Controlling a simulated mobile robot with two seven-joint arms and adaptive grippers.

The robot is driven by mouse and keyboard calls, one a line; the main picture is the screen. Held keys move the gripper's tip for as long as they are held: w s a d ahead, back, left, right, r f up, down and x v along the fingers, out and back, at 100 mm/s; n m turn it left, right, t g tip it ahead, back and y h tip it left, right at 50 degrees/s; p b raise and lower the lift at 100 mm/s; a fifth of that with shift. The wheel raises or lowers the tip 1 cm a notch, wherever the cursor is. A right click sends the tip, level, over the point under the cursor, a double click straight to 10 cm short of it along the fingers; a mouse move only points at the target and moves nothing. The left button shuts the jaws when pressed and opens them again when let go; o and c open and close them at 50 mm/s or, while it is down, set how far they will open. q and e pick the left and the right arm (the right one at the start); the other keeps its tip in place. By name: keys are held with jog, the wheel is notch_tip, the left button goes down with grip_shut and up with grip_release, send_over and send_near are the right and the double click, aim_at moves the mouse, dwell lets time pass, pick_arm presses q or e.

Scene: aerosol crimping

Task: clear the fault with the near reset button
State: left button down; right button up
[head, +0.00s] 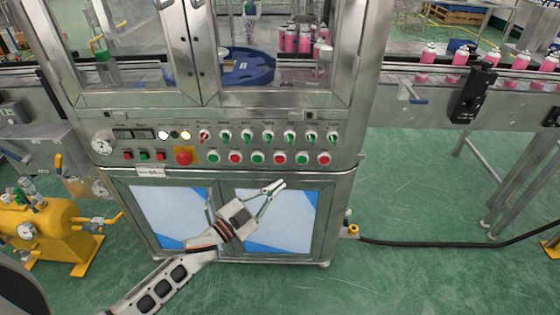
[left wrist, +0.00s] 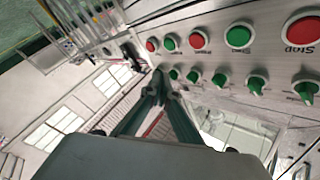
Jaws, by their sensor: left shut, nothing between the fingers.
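The control panel (head: 220,147) of the steel machine carries an upper row of selector switches and a lower row of round green and red buttons. A red mushroom button (head: 183,157) sits on a yellow plate, with smaller red and green buttons (head: 143,155) to its left. The labels are too small to tell which button is the reset. My left gripper (head: 273,187) is shut and empty, below the right part of the button row in the head view. In the left wrist view its fingertips (left wrist: 160,80) appear near a red button (left wrist: 152,46); contact cannot be told. My right gripper is out of view.
Blue-and-white cabinet doors (head: 170,213) lie below the panel. A conveyor (head: 425,90) with pink cans runs at right. A yellow tank (head: 40,228) stands at lower left. A black hose (head: 440,243) crosses the green floor, which is open at right.

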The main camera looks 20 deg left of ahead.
aim_at(280, 159)
pick_arm(q)
jog(key=w+a+b, duration=0.2)
jog(key=w, duration=0.5)
jog(key=shift+w, duration=0.3)
jog(key=shift+a, duration=0.1)
dwell(0.5)
jog(key=shift+w+f, duration=0.1)
jog(key=shift+w, duration=0.1)
dwell(0.5)
jog(key=shift+w+a, duration=0.1)
jog(key=shift+w, duration=0.1)
jog(key=shift+w+a, duration=0.15)
jog(key=shift+w, duration=0.2)
dwell(0.9)
jog(key=shift+s, duration=0.1)
jog(key=shift+s+d, duration=0.25)
jog(key=shift+s, duration=0.45)
